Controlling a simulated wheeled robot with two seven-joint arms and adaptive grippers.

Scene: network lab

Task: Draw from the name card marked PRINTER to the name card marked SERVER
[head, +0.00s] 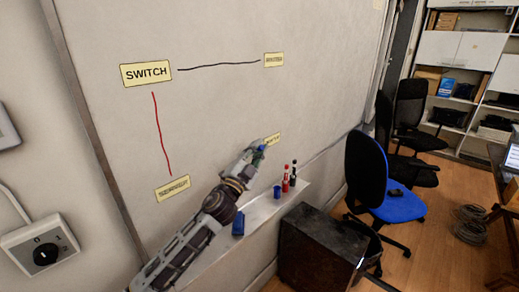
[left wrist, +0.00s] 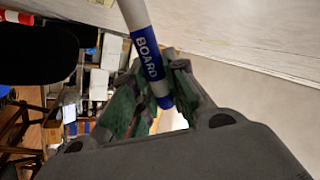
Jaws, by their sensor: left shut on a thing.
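My left gripper (head: 256,153) is at the whiteboard (head: 225,110), just by the lower right name card (head: 273,138), which it partly covers. It is shut on a blue and white marker printed BOARD, seen in the left wrist view (left wrist: 147,50). The card marked SWITCH (head: 146,74) is at the upper left. The upper right card (head: 274,60) and lower left card (head: 172,188) are too small or slanted to read surely. A black line (head: 220,66) runs from SWITCH to the upper right card. A red line (head: 161,135) runs down to the lower left card. My right gripper is not in view.
The ledge (head: 262,208) under the board holds a red marker (head: 285,183), a dark marker (head: 293,176), a small blue thing (head: 277,191) and a blue block (head: 238,223). A dark cabinet (head: 318,250) and a blue chair (head: 370,185) stand to the right.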

